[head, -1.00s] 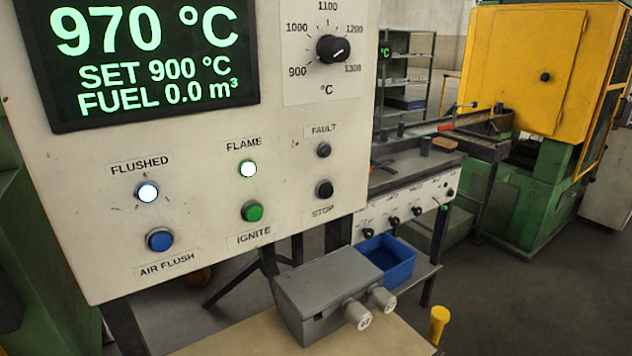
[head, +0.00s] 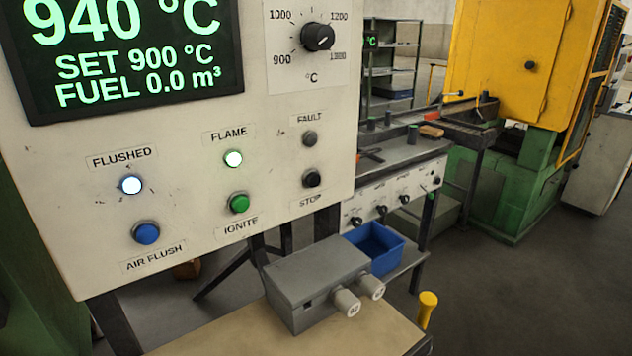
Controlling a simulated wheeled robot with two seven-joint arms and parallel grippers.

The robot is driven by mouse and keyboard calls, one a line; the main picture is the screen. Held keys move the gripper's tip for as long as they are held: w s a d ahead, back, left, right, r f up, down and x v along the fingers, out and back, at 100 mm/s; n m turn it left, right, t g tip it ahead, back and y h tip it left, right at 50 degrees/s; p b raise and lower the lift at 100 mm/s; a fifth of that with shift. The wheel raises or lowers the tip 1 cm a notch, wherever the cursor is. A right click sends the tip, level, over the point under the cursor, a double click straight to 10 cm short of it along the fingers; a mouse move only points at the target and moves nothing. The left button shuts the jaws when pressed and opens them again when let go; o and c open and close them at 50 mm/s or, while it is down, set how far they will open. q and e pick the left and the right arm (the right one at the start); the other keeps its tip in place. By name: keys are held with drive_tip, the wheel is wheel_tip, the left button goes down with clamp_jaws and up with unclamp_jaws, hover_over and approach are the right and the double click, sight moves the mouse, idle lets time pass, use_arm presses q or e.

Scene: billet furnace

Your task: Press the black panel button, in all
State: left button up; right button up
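The black STOP button (head: 312,179) is on the lower right of the white control panel (head: 190,130), above its STOP label. It stands out from the panel and nothing touches or covers it. The grey FAULT lamp (head: 309,139) above it looks unlit. The green IGNITE button (head: 239,203) and blue AIR FLUSH button (head: 146,232) are to its left. The FLAME lamp (head: 233,159) and FLUSHED lamp (head: 131,185) are lit. The display (head: 130,55) reads 940 °C, SET 900 °C, FUEL 0.0 m³. Neither gripper is in view.
A grey box (head: 318,275) with two pale round caps sits on a tan tabletop (head: 230,335) below the panel. A blue bin (head: 375,248) and a yellow-topped post (head: 427,307) are near it. A black dial (head: 317,37) is above the buttons. Floor at the lower right is clear.

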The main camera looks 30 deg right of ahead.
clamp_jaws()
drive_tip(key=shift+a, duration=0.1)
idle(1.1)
